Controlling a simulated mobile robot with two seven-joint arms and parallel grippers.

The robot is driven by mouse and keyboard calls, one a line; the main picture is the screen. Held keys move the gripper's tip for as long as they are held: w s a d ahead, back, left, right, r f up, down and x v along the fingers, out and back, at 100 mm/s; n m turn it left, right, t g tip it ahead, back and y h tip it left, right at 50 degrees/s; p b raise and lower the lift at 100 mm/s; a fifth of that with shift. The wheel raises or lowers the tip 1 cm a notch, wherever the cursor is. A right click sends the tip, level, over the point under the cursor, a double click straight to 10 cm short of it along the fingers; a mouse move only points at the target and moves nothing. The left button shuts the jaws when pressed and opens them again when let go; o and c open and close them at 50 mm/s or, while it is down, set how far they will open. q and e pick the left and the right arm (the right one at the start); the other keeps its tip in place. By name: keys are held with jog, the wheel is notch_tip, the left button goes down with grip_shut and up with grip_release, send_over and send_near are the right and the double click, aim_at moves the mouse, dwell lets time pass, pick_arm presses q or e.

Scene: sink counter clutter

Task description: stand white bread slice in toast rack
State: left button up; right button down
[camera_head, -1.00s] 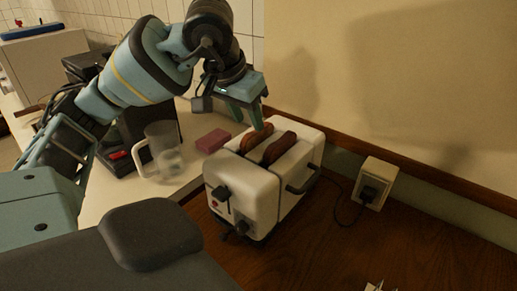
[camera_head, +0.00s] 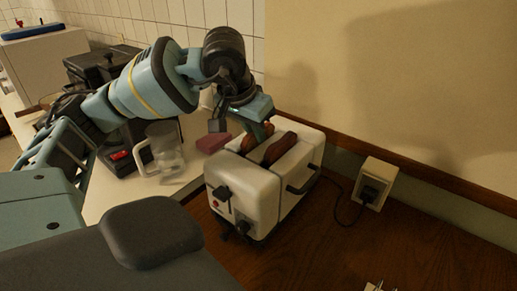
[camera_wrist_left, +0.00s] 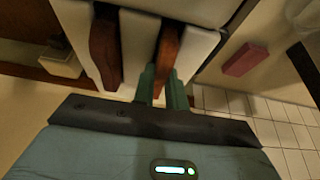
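A cream toaster (camera_head: 247,183) stands on the wooden counter with two brown-looking bread slices upright in its slots, the back-left slice (camera_head: 247,143) and the front-right slice (camera_head: 279,149). They also show in the wrist view as the right slice (camera_wrist_left: 166,50) and left slice (camera_wrist_left: 104,50). My left gripper (camera_head: 262,130) is at the top of the back-left slice. In the wrist view its fingers (camera_wrist_left: 162,88) are close together on both sides of that slice's edge and look shut on it. The slice is still in its slot. No toast rack is clearly visible. My right gripper is not in view.
A clear glass mug (camera_head: 163,150) and a pink block (camera_head: 213,143) lie left of the toaster, with a dark appliance (camera_head: 118,150) behind the mug. A wall socket (camera_head: 375,183) with a plugged cord is at right. A small white object (camera_head: 378,287) is cut off at the bottom edge.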

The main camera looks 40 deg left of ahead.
pick_arm(q)
jog(key=shift+r, duration=0.1)
grip_shut()
notch_tip(320, 180, up, 10)
dwell(0.4)
jog(key=shift+s, duration=0.1)
